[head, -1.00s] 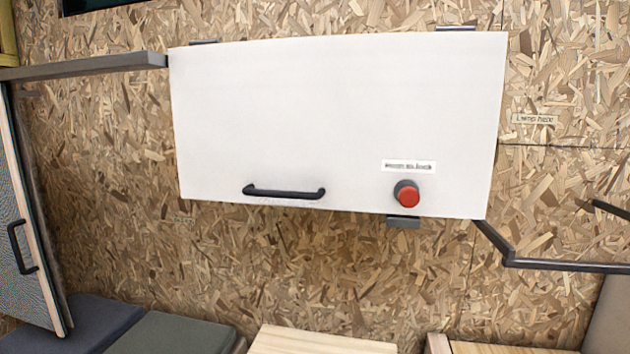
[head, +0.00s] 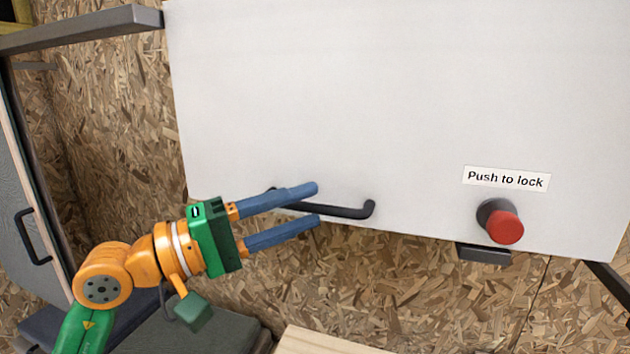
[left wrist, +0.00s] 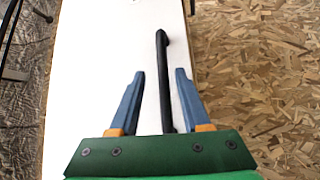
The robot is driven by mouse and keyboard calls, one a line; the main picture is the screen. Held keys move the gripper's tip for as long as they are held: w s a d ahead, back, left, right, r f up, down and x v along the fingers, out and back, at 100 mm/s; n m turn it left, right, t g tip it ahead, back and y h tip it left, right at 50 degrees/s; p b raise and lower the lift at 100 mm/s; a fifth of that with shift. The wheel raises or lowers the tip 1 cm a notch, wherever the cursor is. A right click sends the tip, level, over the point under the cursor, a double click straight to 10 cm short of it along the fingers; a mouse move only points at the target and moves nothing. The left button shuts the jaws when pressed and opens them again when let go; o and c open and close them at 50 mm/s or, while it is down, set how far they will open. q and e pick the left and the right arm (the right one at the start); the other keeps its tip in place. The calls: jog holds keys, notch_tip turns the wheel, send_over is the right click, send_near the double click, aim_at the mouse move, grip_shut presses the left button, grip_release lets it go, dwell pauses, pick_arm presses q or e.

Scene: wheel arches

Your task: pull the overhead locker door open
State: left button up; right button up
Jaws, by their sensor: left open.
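The white overhead locker door (head: 400,90) fills the upper part of the head view and looks shut. Its black bar handle (head: 345,210) is near the lower edge. My left gripper (head: 318,205) is open at the handle, its blue fingers above and below the bar in the head view. In the left wrist view the handle (left wrist: 164,85) runs between the two open fingers (left wrist: 160,75), with a gap on each side. I cannot tell how deep the bar sits between them. A red knob (head: 505,227) is on the door under a "Push to lock" label (head: 506,178). My right gripper is not in view.
A grey bar (head: 80,32) stands out at the upper left. A grey cabinet door with a black handle (head: 32,237) is at the far left. Below the locker are chipboard wall (head: 400,290) and a pale wooden top (head: 320,342). A dark bar is at the lower right.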

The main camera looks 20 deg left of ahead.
pick_arm(q)
jog(key=shift+x, duration=0.95)
jog(key=shift+w+a+f, duration=0.15)
jog(key=shift+w+f, duration=0.1)
jog(key=shift+w, duration=0.05)
jog(key=shift+s+a, duration=0.1)
jog(key=shift+s, duration=0.1)
grip_shut()
jog(key=shift+r, duration=0.15)
